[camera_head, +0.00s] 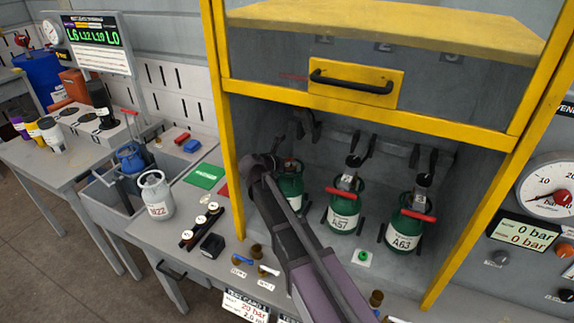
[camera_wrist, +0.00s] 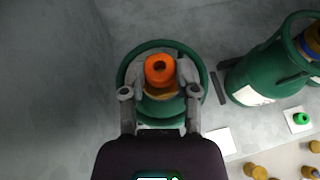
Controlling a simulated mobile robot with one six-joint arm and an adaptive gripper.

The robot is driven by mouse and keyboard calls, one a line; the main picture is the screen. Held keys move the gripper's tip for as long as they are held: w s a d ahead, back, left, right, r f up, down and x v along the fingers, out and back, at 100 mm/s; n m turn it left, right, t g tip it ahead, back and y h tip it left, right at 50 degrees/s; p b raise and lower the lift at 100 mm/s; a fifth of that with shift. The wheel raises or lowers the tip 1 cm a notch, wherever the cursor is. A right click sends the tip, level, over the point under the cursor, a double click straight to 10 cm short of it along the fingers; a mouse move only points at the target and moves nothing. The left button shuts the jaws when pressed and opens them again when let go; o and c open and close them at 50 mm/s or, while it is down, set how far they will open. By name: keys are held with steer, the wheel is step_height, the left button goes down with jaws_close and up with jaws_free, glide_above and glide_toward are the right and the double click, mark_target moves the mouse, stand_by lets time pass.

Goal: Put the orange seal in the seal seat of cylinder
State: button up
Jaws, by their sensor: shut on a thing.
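My gripper (camera_wrist: 163,78) is shut on the orange seal (camera_wrist: 160,80), a ring with a dark hole, in the wrist view. The seal is over the top of a green cylinder (camera_wrist: 125,72), with a brass-coloured part (camera_wrist: 161,92) just below it. I cannot tell whether the seal touches the seat. In the head view this left green cylinder (camera_head: 291,186) stands in the yellow-framed bay, partly behind my arm. My gripper (camera_head: 279,153) is at its top there, and the seal is hidden.
Green cylinders A57 (camera_head: 343,213) and A63 (camera_head: 406,232) stand to the right with red-handled clamps. A green seal (camera_head: 363,255) lies on a white square in front. A grey cylinder (camera_head: 156,194) stands at left.

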steer(key=shift+f, duration=0.2)
steer(key=o, duration=0.7)
steer(key=shift+o, duration=0.2)
steer(key=shift+r, duration=0.15)
steer(key=shift+r, duration=0.1)
steer(key=shift+s+a+r+p, duration=0.15)
steer(key=shift+s+r+p, duration=0.05)
steer(key=shift+s+p, duration=0.1)
steer(key=p+v, duration=0.4)
steer(key=v, duration=0.7)
steer(key=shift+s+p, duration=0.15)
steer(key=shift+p, duration=0.2)
steer(key=shift+a+f, duration=0.1)
